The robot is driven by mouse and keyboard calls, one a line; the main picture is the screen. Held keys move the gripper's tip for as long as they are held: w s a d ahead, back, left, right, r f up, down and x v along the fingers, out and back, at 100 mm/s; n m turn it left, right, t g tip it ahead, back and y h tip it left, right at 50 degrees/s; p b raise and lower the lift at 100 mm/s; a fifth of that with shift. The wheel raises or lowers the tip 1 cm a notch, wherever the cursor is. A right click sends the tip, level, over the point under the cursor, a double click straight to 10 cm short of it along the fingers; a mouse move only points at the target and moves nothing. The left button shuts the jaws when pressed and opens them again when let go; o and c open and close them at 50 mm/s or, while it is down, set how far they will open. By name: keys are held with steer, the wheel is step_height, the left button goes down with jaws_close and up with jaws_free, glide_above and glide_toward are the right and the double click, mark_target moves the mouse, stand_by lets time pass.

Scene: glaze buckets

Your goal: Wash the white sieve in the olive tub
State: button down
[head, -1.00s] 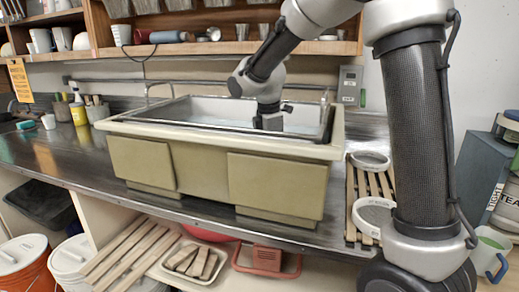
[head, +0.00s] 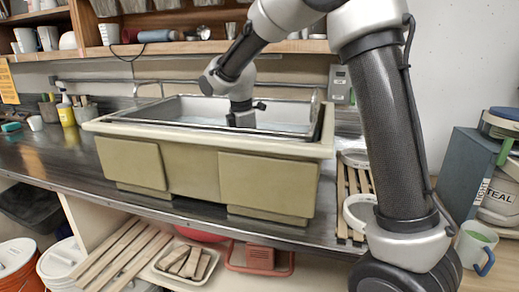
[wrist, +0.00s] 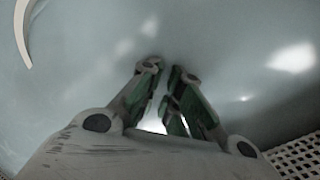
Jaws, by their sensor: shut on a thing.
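The olive tub (head: 192,172) stands on the metal counter, with pale water (head: 203,121) inside. My gripper (wrist: 162,92) reaches down into the tub; its fingertips are hidden behind the tub's front rim in the head view. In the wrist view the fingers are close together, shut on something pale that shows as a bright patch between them. I take this to be the white sieve (wrist: 153,121), mostly hidden by the gripper. A pale curved rim (wrist: 22,35) shows at the upper left of the wrist view; I cannot tell whether it belongs to the sieve.
Two round, pale-rimmed sieves (head: 356,158) (head: 351,222) lie on a slatted wooden rack (head: 341,205) right of the tub. A yellow bottle (head: 66,114) stands to the left. A shelf (head: 200,47) runs above. A mug (head: 473,243) and a TEAL-labelled bucket (head: 497,203) are at right.

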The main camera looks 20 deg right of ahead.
steer(key=shift+w+a, duration=0.55)
steer(key=shift+a, duration=0.25)
steer(key=s+d, duration=0.1)
steer(key=d, duration=0.1)
steer(key=s+d, duration=0.2)
steer(key=d, duration=0.1)
steer(key=s+d, duration=0.2)
steer(key=shift+d, duration=0.25)
steer(key=w+a, duration=0.1)
steer(key=a, duration=0.1)
steer(key=w+a, duration=0.2)
steer(key=a, duration=0.1)
steer(key=w+a, duration=0.2)
steer(key=shift+a, duration=0.25)
